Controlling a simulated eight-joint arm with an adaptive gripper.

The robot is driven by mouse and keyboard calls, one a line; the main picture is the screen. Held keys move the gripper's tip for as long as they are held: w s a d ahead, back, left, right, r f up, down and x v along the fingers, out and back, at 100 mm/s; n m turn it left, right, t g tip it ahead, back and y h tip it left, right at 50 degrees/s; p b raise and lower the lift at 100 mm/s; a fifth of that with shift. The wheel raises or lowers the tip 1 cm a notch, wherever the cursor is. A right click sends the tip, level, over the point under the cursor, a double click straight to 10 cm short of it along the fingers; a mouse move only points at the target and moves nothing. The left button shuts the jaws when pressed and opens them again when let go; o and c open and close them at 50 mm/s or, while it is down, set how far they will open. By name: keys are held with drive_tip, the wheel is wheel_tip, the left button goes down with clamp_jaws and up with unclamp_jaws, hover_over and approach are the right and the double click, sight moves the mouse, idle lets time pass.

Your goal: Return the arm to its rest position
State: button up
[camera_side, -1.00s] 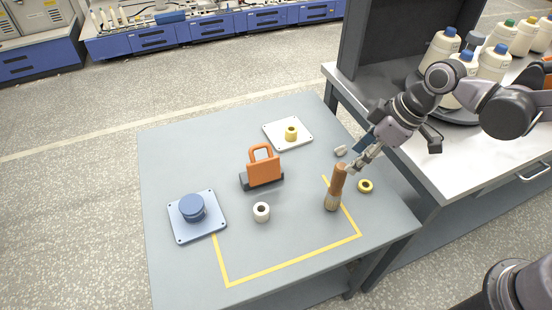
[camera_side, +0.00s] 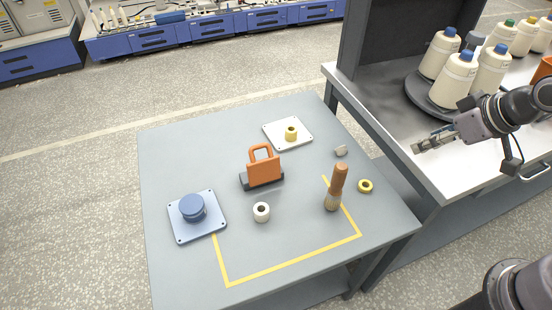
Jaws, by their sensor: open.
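My gripper (camera_side: 416,149) is at the right, above the edge of the white-topped bench. It points left, is open, and holds nothing. It is apart from everything on the grey table (camera_side: 200,150). A brush (camera_side: 338,180) with a brown handle stands upright on its bristles near the table's right side, to the left of and below my gripper in the picture.
Several bottles (camera_side: 453,82) stand on the bench (camera_side: 390,120).

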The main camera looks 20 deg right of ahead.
drive_tip(key=shift+s+d+f+m+t+h, duration=0.1)
drive_tip(key=shift+s+d+m+t+h, duration=0.15)
drive_tip(key=shift+d, duration=0.2)
drive_tip(key=shift+s+d+r+m, duration=0.1)
drive_tip(key=shift+s+d+m, duration=0.1)
drive_tip(key=shift+d+m, duration=0.2)
drive_tip(key=shift+s+d+f+m+t+h, duration=0.15)
drive_tip(key=shift+s+d+m, duration=0.1)
drive_tip(key=shift+d, duration=0.2)
idle(0.4)
